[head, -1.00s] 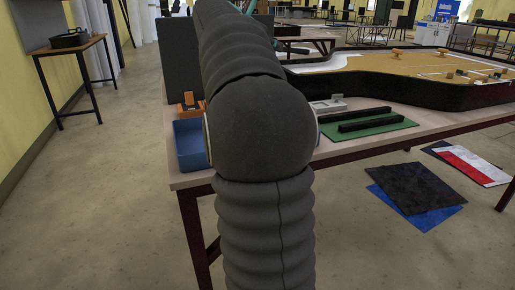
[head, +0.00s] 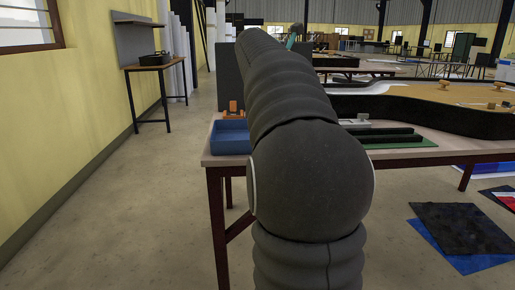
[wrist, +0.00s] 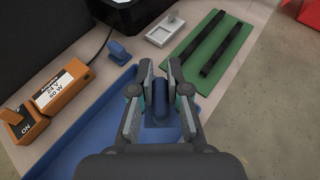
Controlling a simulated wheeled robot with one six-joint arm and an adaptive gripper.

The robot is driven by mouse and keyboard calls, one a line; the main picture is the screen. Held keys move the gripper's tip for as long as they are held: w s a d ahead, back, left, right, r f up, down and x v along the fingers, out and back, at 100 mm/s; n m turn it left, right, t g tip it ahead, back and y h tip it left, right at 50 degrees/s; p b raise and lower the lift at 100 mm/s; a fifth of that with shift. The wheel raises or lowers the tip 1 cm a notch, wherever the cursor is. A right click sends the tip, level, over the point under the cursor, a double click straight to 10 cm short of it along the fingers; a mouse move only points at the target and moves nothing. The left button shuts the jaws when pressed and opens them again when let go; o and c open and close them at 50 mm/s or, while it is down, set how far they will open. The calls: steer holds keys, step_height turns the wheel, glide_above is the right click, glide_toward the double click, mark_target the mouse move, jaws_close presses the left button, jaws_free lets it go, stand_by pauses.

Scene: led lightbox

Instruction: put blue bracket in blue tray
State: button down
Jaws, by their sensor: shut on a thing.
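My gripper (wrist: 160,82) points down over the table in the wrist view, its two fingers shut on a dark blue bracket (wrist: 160,102). The fingers and palm hide part of the bracket. The blue tray (wrist: 103,88) lies below and left of the gripper, and the held bracket is over or close to its right part; I cannot tell its height. In the head view the blue tray (head: 229,138) sits at the table's left end. The gripper and the bracket do not show in that view, with my arm in front.
A small blue piece (wrist: 121,49) stands on the table behind the tray. An orange power supply (wrist: 55,92) is at the left, with a black cable. A pale fixture (wrist: 165,30) and a green mat (wrist: 212,50) with two black bars lie to the right.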

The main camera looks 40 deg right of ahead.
steer(key=shift+n+t, duration=0.4)
steer(key=shift+t, duration=0.1)
steer(key=f+b, duration=0.1)
steer(key=s+a+f+b, duration=0.1)
steer(key=a+f+b, duration=0.1)
steer(key=shift+s+f, duration=0.4)
steer(key=shift+w+a+f, duration=0.1)
steer(key=shift+a+f, duration=0.05)
steer(key=shift+a, duration=0.1)
steer(key=w+a+f, duration=0.1)
steer(key=w+f, duration=0.1)
steer(key=w, duration=0.1)
steer(key=w+f+b, duration=0.1)
steer(key=w+f, duration=0.1)
steer(key=w, duration=0.2)
steer(key=w+a+f+b, duration=0.1)
steer(key=w+f, duration=0.1)
steer(key=w, duration=0.2)
steer(key=shift+a+f, duration=0.3)
steer(key=shift+f+b, duration=1)
steer(key=shift+f, duration=0.95)
steer(key=shift+f, duration=0.15)
steer(key=c, duration=1.2)
jaws_free()
steer(key=shift+o, duration=0.2)
